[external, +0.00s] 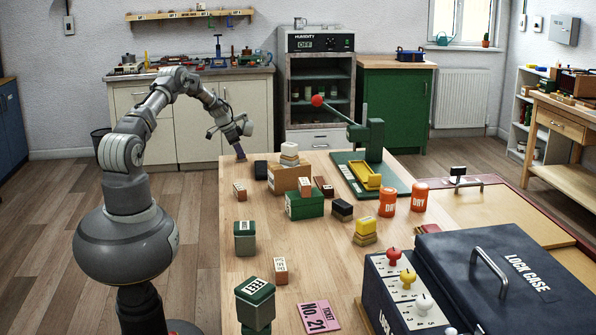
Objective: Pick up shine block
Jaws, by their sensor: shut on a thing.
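My gripper (241,147) points down at the far left corner of the wooden table (215,230). It is shut on a small brownish block (240,154), which is mostly hidden between the fingers. The block is at or just above the tabletop; I cannot tell whether it touches. No label on it can be read, so I cannot confirm by sight that it is the shine block.
A black block (260,170) lies just right of my gripper, and a small labelled wooden block (240,191) stands nearer. A wooden box (289,178), a green box (304,205) and a green lever press (376,140) stand further right.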

